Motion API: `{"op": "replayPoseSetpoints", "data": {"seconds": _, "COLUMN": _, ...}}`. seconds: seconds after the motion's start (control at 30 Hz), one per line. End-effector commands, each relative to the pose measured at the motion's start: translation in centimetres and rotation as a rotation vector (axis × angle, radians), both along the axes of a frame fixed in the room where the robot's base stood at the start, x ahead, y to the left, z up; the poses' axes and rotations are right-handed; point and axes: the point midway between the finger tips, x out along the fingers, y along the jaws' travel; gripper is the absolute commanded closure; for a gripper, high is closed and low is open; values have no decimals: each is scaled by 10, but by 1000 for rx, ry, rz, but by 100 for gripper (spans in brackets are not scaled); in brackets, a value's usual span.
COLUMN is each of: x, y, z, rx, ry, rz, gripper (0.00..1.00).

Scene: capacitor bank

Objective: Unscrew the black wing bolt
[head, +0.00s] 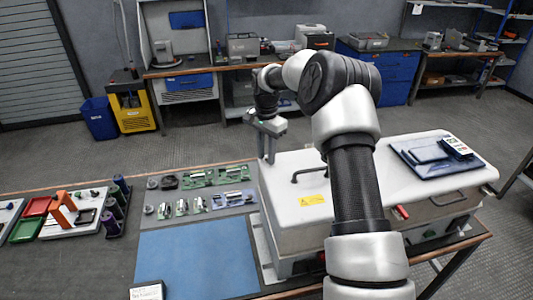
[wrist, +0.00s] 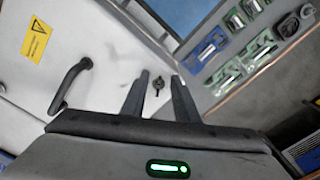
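The black wing bolt (wrist: 158,84) stands on the white cover (wrist: 90,18) of the bank, near the cover's corner, in the wrist view. It shows between the two dark fingers of my gripper (wrist: 160,90), with space on both sides. My gripper is open and does not touch the bolt there. In the head view my gripper (head: 268,150) points down at the far left corner of the white cover (head: 290,185). The bolt is too small or hidden to make out in the head view.
A black handle (head: 310,173) rises from the cover beside the gripper. A blue tray (head: 435,160) lies on the cover's right part. Left of the unit are a blue mat (head: 195,262) and circuit boards (head: 200,178). Red and green bins (head: 35,210) stand farther left.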

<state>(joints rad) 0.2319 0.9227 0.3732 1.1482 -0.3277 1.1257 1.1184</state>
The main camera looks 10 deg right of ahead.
Motion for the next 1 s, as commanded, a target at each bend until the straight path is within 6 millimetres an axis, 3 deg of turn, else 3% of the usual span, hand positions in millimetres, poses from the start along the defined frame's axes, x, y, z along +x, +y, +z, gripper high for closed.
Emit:
{"op": "replayPoseSetpoints", "data": {"seconds": 0.27, "x": 0, "y": 0, "z": -2, "rx": 0, "ry": 0, "rz": 0, "gripper": 72}}
{"op": "replayPoseSetpoints", "data": {"seconds": 0.43, "x": 0, "y": 0, "z": -2, "rx": 0, "ry": 0, "rz": 0, "gripper": 99}}
{"op": "replayPoseSetpoints", "data": {"seconds": 1.0, "x": 1, "y": -3, "z": -1, "rx": -4, "ry": -4, "rz": 28, "gripper": 100}}
